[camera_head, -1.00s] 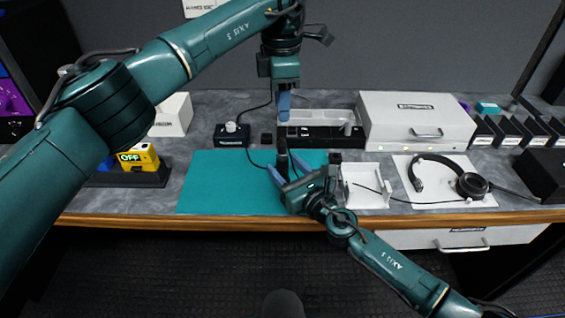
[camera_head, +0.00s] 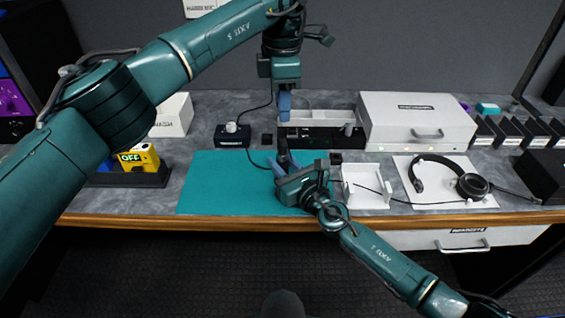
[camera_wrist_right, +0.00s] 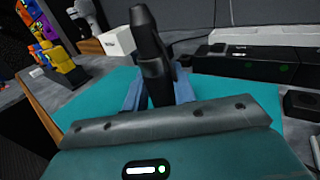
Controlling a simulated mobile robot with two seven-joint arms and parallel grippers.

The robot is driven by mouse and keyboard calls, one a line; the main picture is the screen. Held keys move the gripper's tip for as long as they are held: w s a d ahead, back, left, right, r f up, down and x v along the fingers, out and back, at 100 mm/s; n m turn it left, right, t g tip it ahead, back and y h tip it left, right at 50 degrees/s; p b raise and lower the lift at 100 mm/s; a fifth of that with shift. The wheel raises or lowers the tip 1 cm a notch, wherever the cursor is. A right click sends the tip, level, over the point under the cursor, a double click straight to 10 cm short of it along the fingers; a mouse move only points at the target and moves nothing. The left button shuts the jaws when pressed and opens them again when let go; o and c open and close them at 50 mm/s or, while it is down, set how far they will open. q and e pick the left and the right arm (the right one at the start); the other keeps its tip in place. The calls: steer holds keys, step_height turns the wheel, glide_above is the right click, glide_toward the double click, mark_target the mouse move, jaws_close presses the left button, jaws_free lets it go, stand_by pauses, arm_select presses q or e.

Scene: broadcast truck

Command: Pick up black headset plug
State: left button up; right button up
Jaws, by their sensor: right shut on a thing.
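The black plug (camera_wrist_right: 154,60) stands upright between the blue fingers of my right gripper (camera_wrist_right: 158,88) in the wrist view, and its lower end is hidden by the gripper's body. In the head view my right gripper (camera_head: 283,164) is over the teal mat, shut on the plug (camera_head: 283,147). My left gripper (camera_head: 285,107) hangs above and behind it, pointing down. Its blue fingers are seen edge-on, so any gap between them is hidden. The headset (camera_head: 470,185) lies on a white pad at the right, with a thin cable running left.
The teal mat (camera_head: 215,190) is mostly clear on its left. A white tray (camera_head: 365,199) stands right of the gripper. Behind are a black panel unit (camera_head: 325,135), a white drawer box (camera_head: 400,112) and a small black box with a knob (camera_head: 231,141). The wooden counter edge (camera_head: 130,219) is in front.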

mark_target(284, 141)
arm_select(q)
steer(key=shift+o, duration=0.8)
steer(key=f+m+t, duration=0.1)
steer(key=m, duration=0.3)
steer(key=f+m+y, duration=0.1)
steer(key=f+m, duration=0.1)
steer(key=m, duration=0.2)
steer(key=s+d+f+m+t+y, duration=0.1)
steer(key=f+m, duration=0.1)
steer(key=m, duration=0.1)
steer(key=shift+m+t, duration=0.3)
steer(key=shift+m, duration=0.1)
steer(key=shift+s+x, duration=0.1)
steer(key=shift+x, duration=1.2)
steer(key=shift+s+x, duration=0.15)
steer(key=shift+x, duration=1.2)
steer(key=shift+d, duration=0.1)
steer(key=shift+c, duration=0.4)
jaws_close()
